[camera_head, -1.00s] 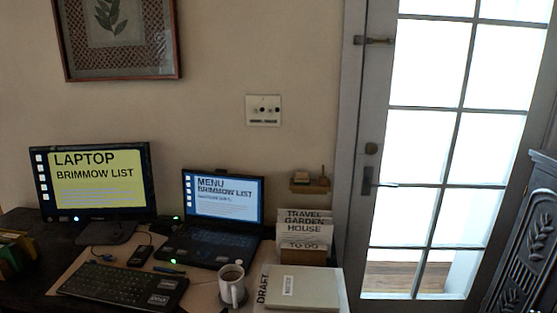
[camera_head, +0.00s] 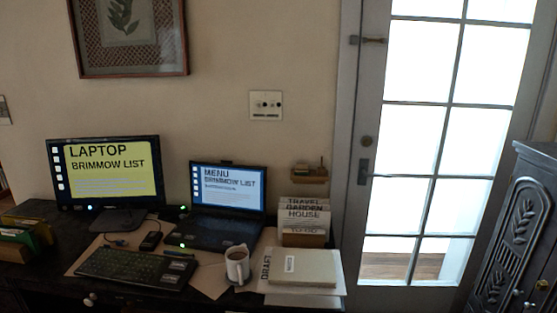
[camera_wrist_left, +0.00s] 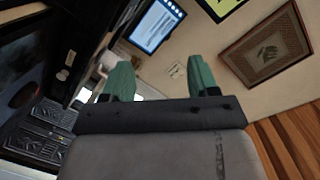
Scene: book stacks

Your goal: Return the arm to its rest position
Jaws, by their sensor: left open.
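My left gripper (camera_wrist_left: 160,82) shows in the left wrist view as two green fingers set well apart, with nothing between them. Past the fingers are a beige wall, a lit screen (camera_wrist_left: 156,26) and the framed picture (camera_wrist_left: 265,48), all tilted in that view. Neither of my arms shows in the head view. My right gripper is in neither view.
A dark desk (camera_head: 45,285) holds a monitor (camera_head: 105,172), a laptop (camera_head: 228,190), a keyboard (camera_head: 135,268), a white mug (camera_head: 238,268) and a pale book (camera_head: 302,268). A glazed door (camera_head: 420,150) and a dark carved cabinet (camera_head: 515,235) stand at the right.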

